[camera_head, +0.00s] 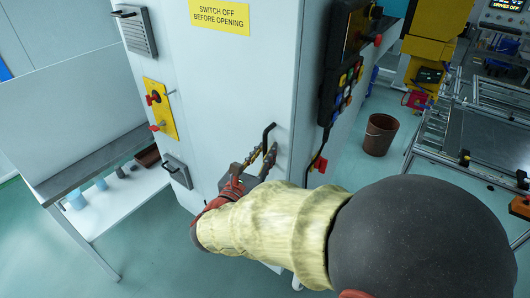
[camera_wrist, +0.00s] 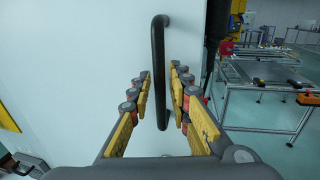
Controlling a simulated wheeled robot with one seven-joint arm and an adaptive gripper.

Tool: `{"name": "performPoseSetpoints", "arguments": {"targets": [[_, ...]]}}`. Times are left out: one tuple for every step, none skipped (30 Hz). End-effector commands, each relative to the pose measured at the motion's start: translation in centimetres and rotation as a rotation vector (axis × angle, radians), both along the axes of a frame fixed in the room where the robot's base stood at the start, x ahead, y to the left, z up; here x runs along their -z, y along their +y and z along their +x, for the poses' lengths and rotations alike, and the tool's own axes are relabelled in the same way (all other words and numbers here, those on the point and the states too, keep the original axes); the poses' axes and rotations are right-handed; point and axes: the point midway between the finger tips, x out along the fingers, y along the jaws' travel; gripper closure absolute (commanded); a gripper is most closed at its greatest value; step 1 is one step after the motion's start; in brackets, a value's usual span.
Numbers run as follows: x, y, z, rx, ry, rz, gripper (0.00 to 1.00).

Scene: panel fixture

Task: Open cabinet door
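The cabinet door (camera_head: 226,90) is a pale grey panel with a yellow sign reading "SWITCH OFF BEFORE OPENING" (camera_head: 219,15). It looks closed. Its black bar handle (camera_head: 267,138) is upright near the door's right edge. In the wrist view the handle (camera_wrist: 159,70) runs vertically between the two fingers. My gripper (camera_head: 262,157) is at the handle's lower part. In the wrist view my gripper (camera_wrist: 160,93) is open, with a visible gap on each side of the bar. Finger contact with the handle does not show. The lower door is hidden behind my arm.
A black control pendant (camera_head: 340,85) hangs on the cabinet's right side. A brown bucket (camera_head: 379,134) stands on the floor. A metal table (camera_head: 485,140) is at right.

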Motion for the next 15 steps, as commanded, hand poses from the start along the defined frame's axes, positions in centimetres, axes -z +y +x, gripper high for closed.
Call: {"name": "performPoseSetpoints", "arguments": {"targets": [[0.00, 0.00, -0.01, 0.000, 0.000, 0.000, 0.85], [0.01, 0.00, -0.01, 0.000, 0.000, 0.000, 0.87], [0.01, 0.00, -0.01, 0.000, 0.000, 0.000, 0.89], [0.00, 0.00, -0.01, 0.000, 0.000, 0.000, 0.91], [0.01, 0.00, -0.01, 0.000, 0.000, 0.000, 0.93], [0.01, 0.01, -0.02, 0.000, 0.000, 0.000, 0.95], [0.01, 0.01, -0.02, 0.000, 0.000, 0.000, 0.97], [0.01, 0.01, -0.02, 0.000, 0.000, 0.000, 0.98], [0.01, 0.01, -0.02, 0.000, 0.000, 0.000, 1.00], [0.01, 0.01, -0.02, 0.000, 0.000, 0.000, 1.00], [0.01, 0.01, -0.02, 0.000, 0.000, 0.000, 1.00], [0.01, 0.01, -0.02, 0.000, 0.000, 0.000, 1.00], [0.02, 0.01, -0.02, 0.000, 0.000, 0.000, 1.00], [0.02, 0.01, -0.02, 0.000, 0.000, 0.000, 1.00], [0.02, 0.01, -0.02, 0.000, 0.000, 0.000, 1.00]]}}
